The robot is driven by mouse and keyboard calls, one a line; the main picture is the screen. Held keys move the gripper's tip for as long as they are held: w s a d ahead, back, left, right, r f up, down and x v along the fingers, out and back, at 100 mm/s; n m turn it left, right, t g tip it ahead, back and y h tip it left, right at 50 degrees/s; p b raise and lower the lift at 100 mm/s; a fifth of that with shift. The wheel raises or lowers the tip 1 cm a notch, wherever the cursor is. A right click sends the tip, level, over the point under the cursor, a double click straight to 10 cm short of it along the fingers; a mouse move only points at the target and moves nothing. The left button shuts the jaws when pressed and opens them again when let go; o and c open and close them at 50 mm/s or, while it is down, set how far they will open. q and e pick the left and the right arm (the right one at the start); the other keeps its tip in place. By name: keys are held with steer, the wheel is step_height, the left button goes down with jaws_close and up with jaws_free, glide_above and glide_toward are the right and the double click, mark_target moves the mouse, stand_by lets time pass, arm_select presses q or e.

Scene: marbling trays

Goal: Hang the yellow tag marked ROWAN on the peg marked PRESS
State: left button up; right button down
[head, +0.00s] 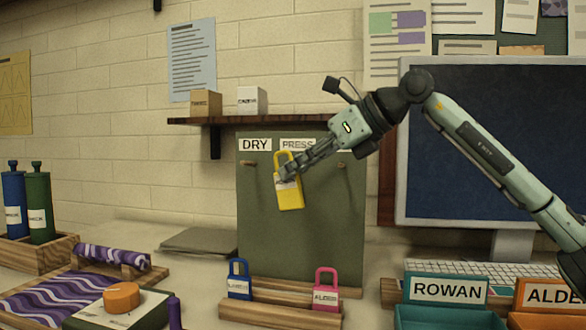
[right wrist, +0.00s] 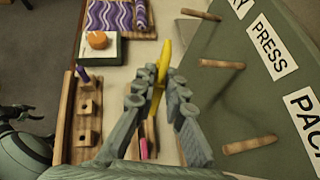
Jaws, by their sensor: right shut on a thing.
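My right gripper (head: 290,171) is shut on the yellow tag (head: 291,196), holding it upright in front of the green board (head: 258,225). The tag's label is mostly behind the fingers, so its name cannot be read. The PRESS sign (head: 297,145) is just above the tag's loop. In the right wrist view the tag (right wrist: 163,62) is edge-on between the fingertips (right wrist: 160,92). The PRESS peg (right wrist: 222,64) sticks out to the right of the tag, with a visible gap in that view. In the head view this peg is hidden. My left gripper is not in view.
The DRY peg (head: 249,162) and another peg (head: 342,163) are bare. The PACK sign (right wrist: 305,112) shows in the wrist view. Blue (head: 239,283) and pink (head: 325,293) tags stand on a wooden rack (head: 265,312) below. A shelf (head: 262,121) is above the board.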

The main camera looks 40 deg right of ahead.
steer(key=w+d+f, duration=0.1)
steer(key=w+d, duration=0.3)
steer(key=d, duration=0.1)
steer(key=shift+f, duration=0.2)
stand_by(0.6)
stand_by(0.5)
steer(key=c, duration=1.5)
jaws_free()
steer(key=v, duration=1.2)
steer(key=shift+w, duration=0.1)
